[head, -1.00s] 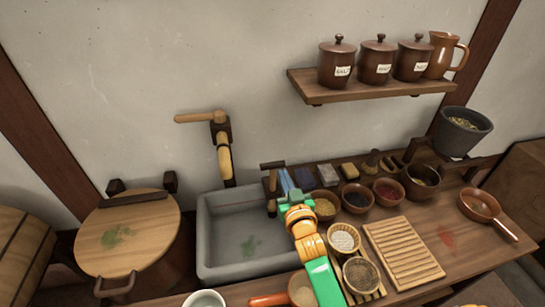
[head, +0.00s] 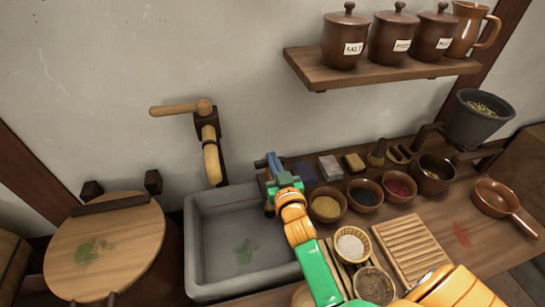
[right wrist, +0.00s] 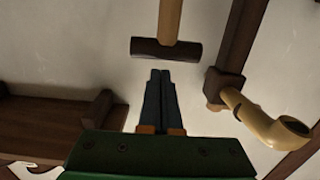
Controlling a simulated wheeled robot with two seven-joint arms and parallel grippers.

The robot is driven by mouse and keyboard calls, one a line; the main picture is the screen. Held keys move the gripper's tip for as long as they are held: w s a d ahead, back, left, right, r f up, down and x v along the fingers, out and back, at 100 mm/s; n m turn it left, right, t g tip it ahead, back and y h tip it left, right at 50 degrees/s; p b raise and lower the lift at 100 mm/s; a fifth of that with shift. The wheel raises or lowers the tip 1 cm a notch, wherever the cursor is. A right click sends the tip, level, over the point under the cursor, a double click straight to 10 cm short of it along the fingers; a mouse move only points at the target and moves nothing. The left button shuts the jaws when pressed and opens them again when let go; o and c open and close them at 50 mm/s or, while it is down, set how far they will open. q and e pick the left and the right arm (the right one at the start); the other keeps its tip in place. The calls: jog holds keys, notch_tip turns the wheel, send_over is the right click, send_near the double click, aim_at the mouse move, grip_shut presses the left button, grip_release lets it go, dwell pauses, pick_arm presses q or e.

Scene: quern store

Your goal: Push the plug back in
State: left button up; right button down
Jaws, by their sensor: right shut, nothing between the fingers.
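A T-shaped wooden piece (right wrist: 167,48), seemingly the plug, has a light shaft and a dark crossbar. It fills the top centre of the right wrist view. My right gripper (head: 268,160) is shut and empty. In the right wrist view its closed dark fingertips (right wrist: 160,74) point at the crossbar, with a small gap seen between them. How far the piece is seated is not visible. My left gripper is not in view.
The grey stone sink (head: 194,240) lies left of my right arm. A wooden tap (head: 211,160) is on the wall above it. Several bowls, including one of red powder (head: 399,187), and a slatted board (head: 410,250) crowd the counter right of my arm.

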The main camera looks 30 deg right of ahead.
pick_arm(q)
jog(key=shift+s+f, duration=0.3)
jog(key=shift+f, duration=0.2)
pick_arm(e)
jog(key=shift+s+a+f, duration=0.1)
jog(key=shift+s+f, duration=0.15)
jog(key=shift+s, duration=0.1)
